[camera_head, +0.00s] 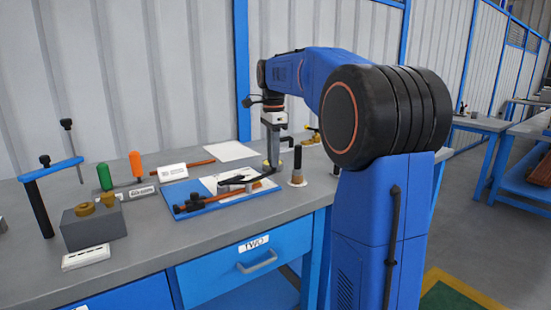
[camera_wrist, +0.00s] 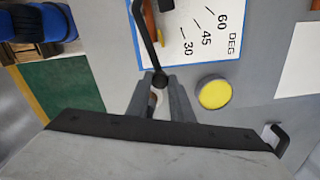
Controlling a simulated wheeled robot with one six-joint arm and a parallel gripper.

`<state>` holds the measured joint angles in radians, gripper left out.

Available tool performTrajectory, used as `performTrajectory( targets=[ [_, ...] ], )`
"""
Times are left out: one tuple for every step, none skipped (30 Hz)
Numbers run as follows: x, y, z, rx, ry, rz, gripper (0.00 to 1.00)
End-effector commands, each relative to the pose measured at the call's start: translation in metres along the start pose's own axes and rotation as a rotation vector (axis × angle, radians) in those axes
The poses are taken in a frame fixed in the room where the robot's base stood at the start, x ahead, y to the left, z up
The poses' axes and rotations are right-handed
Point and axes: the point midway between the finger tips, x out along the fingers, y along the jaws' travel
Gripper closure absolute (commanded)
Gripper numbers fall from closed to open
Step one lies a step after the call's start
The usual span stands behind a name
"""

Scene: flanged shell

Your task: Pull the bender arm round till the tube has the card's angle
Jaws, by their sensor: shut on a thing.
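The bender stands on a blue board (camera_head: 233,200) on the bench. A white sheet on it reads 60, 45, 30 DEG in the wrist view (camera_wrist: 200,45). A copper-coloured tube (camera_head: 221,196) lies across the board; part of it shows at the top of the wrist view (camera_wrist: 150,20). The black bender arm (camera_wrist: 141,35) ends in a dark knob. My gripper (camera_wrist: 161,88) is shut on that knob end, over the board's right end in the head view (camera_head: 272,165). A small white card (camera_head: 172,171) stands behind the board; its print is too small to read.
A green-handled and orange-handled tool (camera_head: 128,189) and a grey block with brass rings (camera_head: 93,224) are left of the board. A black-topped post (camera_head: 297,170) stands close to the right. A yellow disc (camera_wrist: 213,93) is beside my fingers.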

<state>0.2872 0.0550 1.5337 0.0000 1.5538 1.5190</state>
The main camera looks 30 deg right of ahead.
Motion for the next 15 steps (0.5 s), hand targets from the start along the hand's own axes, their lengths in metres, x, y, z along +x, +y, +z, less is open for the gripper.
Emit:
performTrajectory(
  targets=[
    [0.001, -0.007, 0.001, -0.032, 0.0, 0.0, 1.0],
    [0.001, -0.011, 0.002, -0.053, 0.0, 0.0, 1.0],
    [0.0, -0.016, 0.004, -0.083, 0.0, -0.001, 1.0],
    [0.001, -0.02, 0.005, -0.107, 0.0, -0.001, 1.0],
    [0.001, -0.024, 0.006, -0.129, 0.0, -0.001, 1.0],
    [0.0, -0.029, 0.008, -0.16, 0.0, -0.001, 1.0],
    [0.0, -0.032, 0.009, -0.182, 0.0, -0.002, 1.0],
    [0.0, -0.035, 0.011, -0.204, 0.0, -0.001, 1.0],
    [0.0, -0.04, 0.013, -0.232, 0.0, -0.001, 1.0],
    [0.0, -0.043, 0.014, -0.253, 0.0, -0.002, 1.0],
    [0.0, -0.046, 0.015, -0.273, 0.0, -0.001, 1.0],
    [0.0, -0.05, 0.018, -0.298, 0.0, -0.001, 1.0],
    [0.0, -0.053, 0.019, -0.317, 0.0, -0.002, 1.0],
    [0.0, -0.055, 0.02, -0.334, 0.0, -0.002, 1.0],
    [0.0, -0.059, 0.022, -0.356, 0.0, -0.001, 1.0]
  ],
)
